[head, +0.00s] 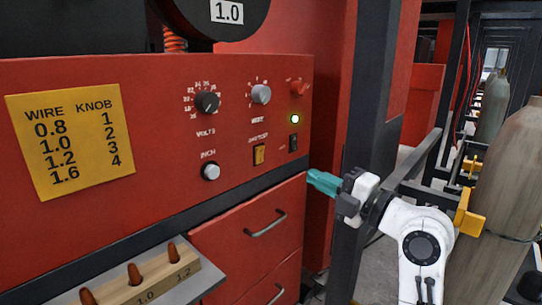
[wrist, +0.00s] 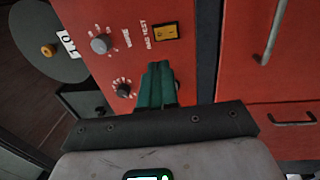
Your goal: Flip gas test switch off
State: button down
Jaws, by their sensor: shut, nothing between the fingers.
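The gas test switch (head: 259,155) is a small yellow rocker on the red machine's front panel, below the grey knob and right of the INCH button. In the wrist view the yellow switch (wrist: 165,32) sits beside its lettering, just beyond my fingertips. Its rocker position is too small to tell. My gripper (head: 311,178) has teal fingers, shut and empty, at the right edge of the panel, lower right of the switch. The closed fingers (wrist: 158,66) point toward the panel in the wrist view, with a visible gap in the picture between them and the switch.
A black switch (head: 293,142) and green lamp (head: 295,119) are right of the gas test switch. The dark VOLTS knob (head: 207,102), grey knob (head: 261,94) and INCH button (head: 211,171) are nearby. Drawer handles (head: 266,224) are below. A dark post (head: 371,90) stands behind my arm.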

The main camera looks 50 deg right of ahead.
aim_at(261, 151)
jog(key=w+p, duration=0.1)
jog(key=w, duration=0.3)
jog(key=w+r+p, duration=0.1)
jog(key=w+p, duration=0.1)
jog(key=w, duration=0.2)
jog(key=w+p, duration=0.2)
jog(key=w, duration=0.2)
jog(key=shift+w+a+r, duration=0.25)
jog(key=shift+a+r, duration=0.05)
jog(key=shift+r, duration=0.1)
jog(key=shift+w, duration=0.45)
jog(key=shift+w+f+b, duration=0.15)
jog(key=shift+f+b, duration=0.05)
jog(key=shift+b, duration=0.4)
jog(key=shift+r+p, duration=0.2)
jog(key=shift+p, duration=0.1)
